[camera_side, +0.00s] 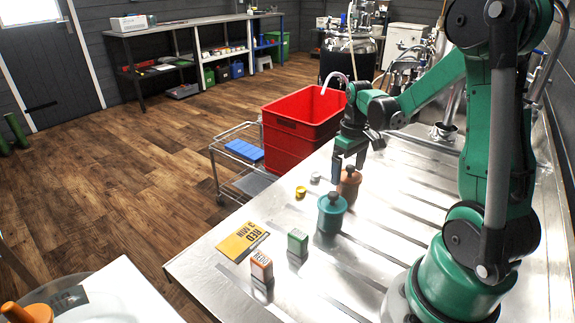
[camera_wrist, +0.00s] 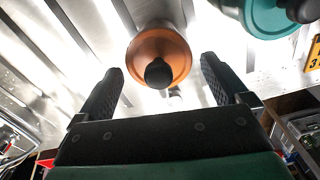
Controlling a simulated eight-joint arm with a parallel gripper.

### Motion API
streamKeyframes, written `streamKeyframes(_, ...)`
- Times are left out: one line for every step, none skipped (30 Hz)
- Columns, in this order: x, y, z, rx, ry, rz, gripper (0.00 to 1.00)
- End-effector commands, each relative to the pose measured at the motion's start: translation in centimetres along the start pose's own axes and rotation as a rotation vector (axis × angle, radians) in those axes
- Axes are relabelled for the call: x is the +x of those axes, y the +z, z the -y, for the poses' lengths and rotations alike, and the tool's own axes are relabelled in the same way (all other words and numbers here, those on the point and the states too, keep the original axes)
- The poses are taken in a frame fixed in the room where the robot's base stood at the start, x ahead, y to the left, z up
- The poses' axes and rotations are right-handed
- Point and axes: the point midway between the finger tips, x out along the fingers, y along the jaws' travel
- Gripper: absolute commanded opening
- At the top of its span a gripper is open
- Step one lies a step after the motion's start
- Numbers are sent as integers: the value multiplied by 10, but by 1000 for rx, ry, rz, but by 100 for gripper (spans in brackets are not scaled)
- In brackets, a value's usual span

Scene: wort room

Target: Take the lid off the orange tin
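The orange tin (camera_side: 348,187) stands upright on the metal table, with its lid on and a dark round knob (camera_side: 349,170) on top. In the wrist view the orange lid (camera_wrist: 148,47) shows from above, with the dark knob (camera_wrist: 158,73) toward me. In the wrist view the fingers of my gripper (camera_wrist: 161,70) are on either side of the knob, with gaps to both. Whether the fingertips reach knob height is unclear.
A teal tin (camera_side: 331,214) with a dark knob stands close in front of the orange tin. Small yellow (camera_side: 300,191) and white (camera_side: 315,178) pieces, a green box (camera_side: 298,242), an orange-brown box (camera_side: 261,266) and a yellow card (camera_side: 242,241) lie nearby. A red bin (camera_side: 290,135) stands behind the table edge.

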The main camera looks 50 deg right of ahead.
Motion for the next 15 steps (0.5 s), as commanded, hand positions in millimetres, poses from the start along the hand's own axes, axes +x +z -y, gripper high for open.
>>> streamKeyframes(0, 0, 0, 0, 0, 0, 77)
streamKeyframes(0, 0, 0, 0, 0, 0, 69)
streamKeyframes(0, 0, 0, 0, 0, 0, 57)
streamKeyframes(0, 0, 0, 0, 0, 0, 49)
streamKeyframes(0, 0, 0, 0, 0, 0, 40)
streamKeyframes(0, 0, 0, 0, 0, 0, 29)
streamKeyframes(0, 0, 0, 0, 0, 0, 27)
streamKeyframes(0, 0, 0, 0, 0, 0, 27)
streamKeyframes(0, 0, 0, 0, 0, 0, 27)
streamKeyframes(0, 0, 0, 0, 0, 0, 27)
streamKeyframes(0, 0, 0, 0, 0, 0, 27)
streamKeyframes(0, 0, 0, 0, 0, 0, 27)
streamKeyframes(0, 0, 0, 0, 0, 0, 27)
streamKeyframes(-1, 0, 0, 0, 0, 0, 27)
streamKeyframes(-2, 0, 0, 0, 0, 0, 27)
